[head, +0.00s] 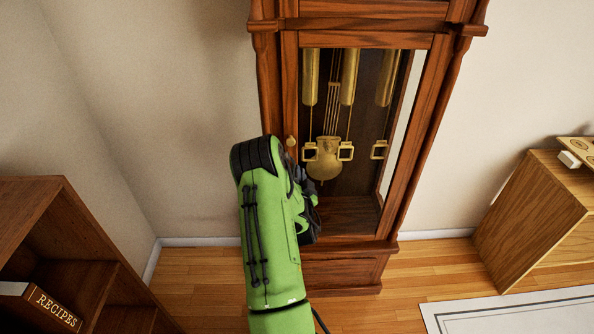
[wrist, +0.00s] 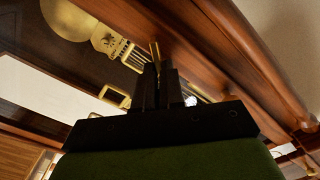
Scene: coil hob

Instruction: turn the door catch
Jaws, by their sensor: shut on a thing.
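A tall wooden clock (head: 435,110) stands against the wall, its glazed door (head: 292,85) facing me. A small brass door catch (head: 291,142) shows on the left stile of the door, just above my wrist. In the wrist view the catch (wrist: 154,52) is a thin brass piece standing up between the fingertips. My gripper (wrist: 157,68) is shut on it, close to the wooden frame. In the head view my green arm hides the fingertips and the lower part of the catch.
Brass weights (head: 348,75) and a pendulum (head: 325,160) hang behind the door glass. A brown shelf (head: 45,215) with a recipe book (head: 42,303) is at left. A wooden cabinet (head: 530,215) and a pale rug (head: 520,312) are at right. Bare floor lies before the clock.

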